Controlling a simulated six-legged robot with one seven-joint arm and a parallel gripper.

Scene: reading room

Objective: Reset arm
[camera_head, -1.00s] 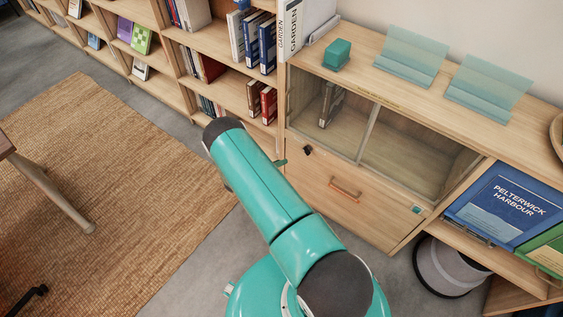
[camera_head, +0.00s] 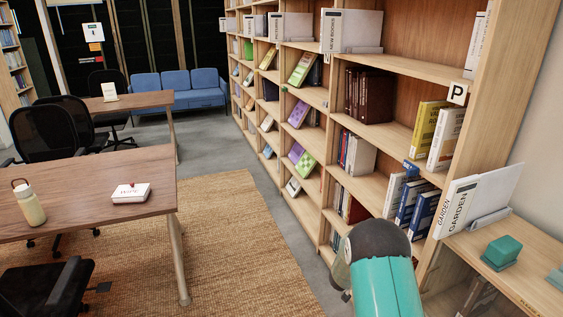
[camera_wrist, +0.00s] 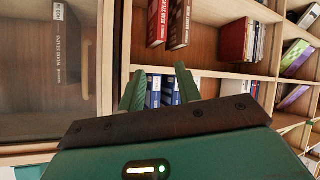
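My gripper (camera_wrist: 157,82) shows in the wrist view with its two green fingers spread apart and nothing between them. Blue books (camera_wrist: 162,90) show beyond the fingers, on a shelf. In the head view my turquoise arm rises from the bottom edge, right of centre, in front of the bookcase's lower shelves. My fingers are hidden in that view.
A tall bookcase (camera_head: 425,69) runs along the right. A cabinet's glass door (camera_wrist: 55,75) is close at the wrist view's left. A wooden table (camera_head: 85,190) with a bottle (camera_head: 29,204) and a white box (camera_head: 131,193) stands left. The woven rug (camera_head: 225,235) is mostly clear.

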